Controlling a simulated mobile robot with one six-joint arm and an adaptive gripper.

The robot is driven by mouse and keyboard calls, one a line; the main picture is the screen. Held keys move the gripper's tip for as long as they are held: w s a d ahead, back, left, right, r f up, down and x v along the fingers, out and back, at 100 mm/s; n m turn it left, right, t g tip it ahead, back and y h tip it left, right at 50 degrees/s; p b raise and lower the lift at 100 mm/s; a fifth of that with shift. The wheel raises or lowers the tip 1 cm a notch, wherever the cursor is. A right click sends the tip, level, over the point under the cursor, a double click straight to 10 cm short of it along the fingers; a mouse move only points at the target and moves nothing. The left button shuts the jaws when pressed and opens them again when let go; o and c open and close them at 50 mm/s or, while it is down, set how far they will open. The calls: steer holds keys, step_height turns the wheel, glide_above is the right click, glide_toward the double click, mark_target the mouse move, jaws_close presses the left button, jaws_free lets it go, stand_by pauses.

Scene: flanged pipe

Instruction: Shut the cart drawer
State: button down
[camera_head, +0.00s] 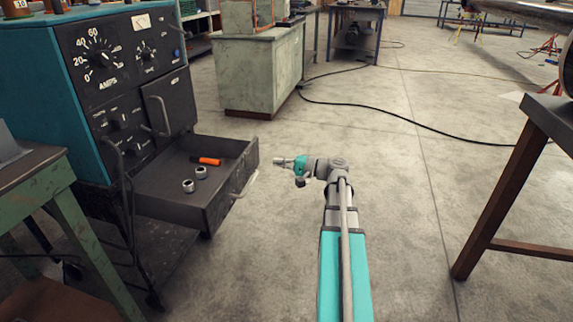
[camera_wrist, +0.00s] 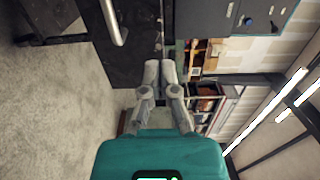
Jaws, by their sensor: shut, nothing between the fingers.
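The cart drawer (camera_head: 228,188) stands pulled out from the dark cart under the teal welding machine. It holds two small metal rings (camera_head: 195,178) and an orange-handled tool (camera_head: 206,161). Its pale bar handle (camera_head: 244,184) is on the front face and also shows in the wrist view (camera_wrist: 115,22). My gripper (camera_head: 276,161) is shut and empty, pointing left, just right of the drawer front near its far corner in the head view. In the wrist view its closed fingers (camera_wrist: 159,72) point at the dark drawer front (camera_wrist: 140,62), beside the handle. Whether they touch it is unclear.
The teal welding machine (camera_head: 28,85) sits above the drawer. A green table (camera_head: 62,190) stands at the left and a brown-legged table (camera_head: 500,190) at the right. A grey-green cabinet (camera_head: 250,75) stands behind. A black cable (camera_head: 400,117) crosses otherwise open concrete floor.

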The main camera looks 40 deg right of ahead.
mark_target(244, 157)
steer(key=x, duration=0.9)
steer(key=shift+w+a, duration=0.2)
steer(key=shift+w, duration=0.05)
steer(key=shift+w+a, duration=0.1)
